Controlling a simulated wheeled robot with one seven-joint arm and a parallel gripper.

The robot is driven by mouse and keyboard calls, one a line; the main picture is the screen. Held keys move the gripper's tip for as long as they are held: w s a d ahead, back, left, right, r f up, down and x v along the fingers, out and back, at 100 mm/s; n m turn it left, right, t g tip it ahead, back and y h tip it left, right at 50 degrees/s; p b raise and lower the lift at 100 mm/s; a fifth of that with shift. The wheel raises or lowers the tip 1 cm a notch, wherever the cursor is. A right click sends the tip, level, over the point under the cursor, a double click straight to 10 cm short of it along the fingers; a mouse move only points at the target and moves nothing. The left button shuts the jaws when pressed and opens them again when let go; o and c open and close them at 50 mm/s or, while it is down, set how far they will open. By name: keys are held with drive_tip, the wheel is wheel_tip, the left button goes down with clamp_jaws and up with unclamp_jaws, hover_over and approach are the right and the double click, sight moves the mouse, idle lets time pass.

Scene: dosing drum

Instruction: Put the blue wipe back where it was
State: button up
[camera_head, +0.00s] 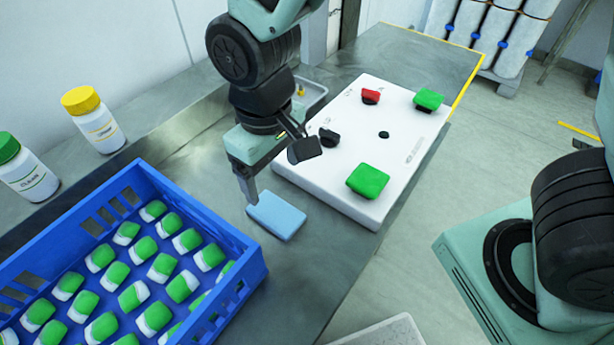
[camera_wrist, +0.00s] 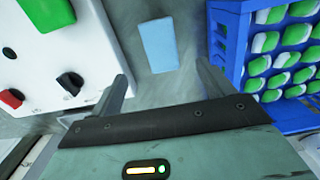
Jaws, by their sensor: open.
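The blue wipe (camera_head: 276,215) is a light blue rectangular pad lying flat on the grey metal bench (camera_head: 300,262), between the blue crate and the white panel. My gripper (camera_head: 250,197) is open and empty, pointing down above the wipe's far-left end in the head view. One finger shows clearly there; the other is mostly hidden. In the wrist view the wipe (camera_wrist: 158,45) lies beyond the two spread fingers of my gripper (camera_wrist: 165,82), roughly in line with the gap between them. The fingers look apart from the wipe.
The blue crate (camera_head: 245,285) holds several green-and-white pieces close on the left. The white panel (camera_head: 300,182) with green, red and black controls stands close on the right. Two bottles, yellow-capped (camera_head: 95,118) and green-capped (camera_head: 25,168), stand at the back left.

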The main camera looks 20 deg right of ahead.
drive_tip(key=s+d+r+n, duration=0.1)
drive_tip(key=s+d+r, duration=0.5)
drive_tip(key=s, duration=0.4)
drive_tip(key=shift+s+d+r+y, duration=0.15)
drive_tip(key=shift+s+d+y, duration=0.15)
drive_tip(key=shift+d, duration=0.55)
drive_tip(key=shift+w, duration=0.1)
